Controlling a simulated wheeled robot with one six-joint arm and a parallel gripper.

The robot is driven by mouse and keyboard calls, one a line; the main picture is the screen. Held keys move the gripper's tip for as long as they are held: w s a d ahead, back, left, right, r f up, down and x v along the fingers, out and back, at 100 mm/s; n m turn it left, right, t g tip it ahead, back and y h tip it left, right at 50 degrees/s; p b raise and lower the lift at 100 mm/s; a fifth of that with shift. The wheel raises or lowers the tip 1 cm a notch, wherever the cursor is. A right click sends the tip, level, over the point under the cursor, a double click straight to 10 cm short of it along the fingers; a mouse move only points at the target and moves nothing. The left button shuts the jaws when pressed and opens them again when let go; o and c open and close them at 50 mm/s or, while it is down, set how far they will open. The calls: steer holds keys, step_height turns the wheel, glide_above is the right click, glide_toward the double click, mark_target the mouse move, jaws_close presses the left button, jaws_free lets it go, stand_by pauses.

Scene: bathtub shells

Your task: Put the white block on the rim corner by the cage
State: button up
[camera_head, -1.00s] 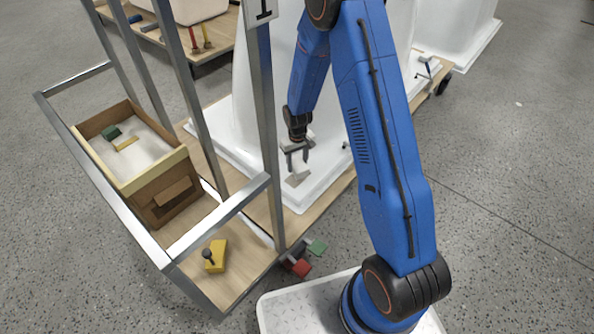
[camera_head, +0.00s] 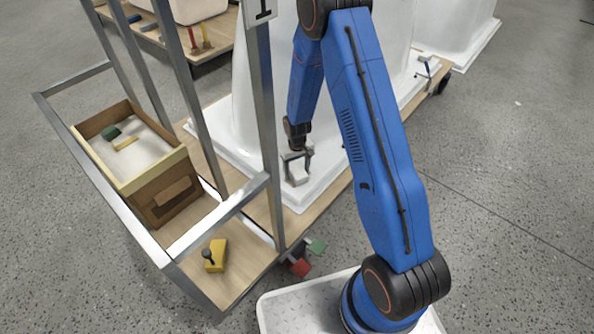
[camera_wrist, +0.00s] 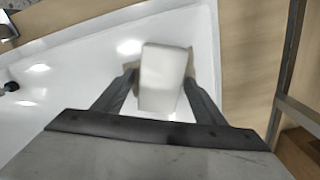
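The white block (camera_wrist: 163,72) is between the two fingers of my gripper (camera_wrist: 160,76) in the wrist view, over the white tub rim (camera_wrist: 60,55). The fingers lie along its left and right sides, very close to it. I cannot tell whether they press on it. In the head view my gripper (camera_head: 297,162) is low over the near rim corner, with the block (camera_head: 297,177) at its fingertips. The block looks at or close to the rim surface; its underside is hidden. The metal cage (camera_head: 266,120) stands just left of this corner.
A wooden box (camera_head: 172,197) with a green and a yellow block inside stands in the cage. A yellow piece with a dark knob (camera_head: 215,255) lies on the cage's board. Red (camera_head: 300,267) and green (camera_head: 317,247) parts stick out near the cage's foot. A metal bar (camera_wrist: 290,65) runs at right in the wrist view.

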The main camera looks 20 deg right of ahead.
step_height(320, 180, up, 13)
step_height(320, 180, up, 13)
steer(key=t, duration=0.1)
glide_above(297, 170)
steer(key=s+d, duration=0.2)
steer(key=s, duration=0.3)
steer(key=s+d+r+m+t, duration=0.1)
steer(key=s+d+r, duration=0.1)
steer(key=s+r, duration=0.75)
steer(key=s+d+r+t, duration=0.1)
steer(key=s+r, duration=0.3)
steer(key=s, duration=0.3)
steer(key=s+d+r+t, duration=0.1)
steer(key=s+r, duration=0.2)
steer(key=s, duration=0.5)
steer(key=s+d+r+m, duration=0.1)
steer(key=s+r, duration=0.3)
steer(key=s, duration=0.4)
steer(key=shift+r+t, duration=0.3)
steer(key=shift+t, duration=0.1)
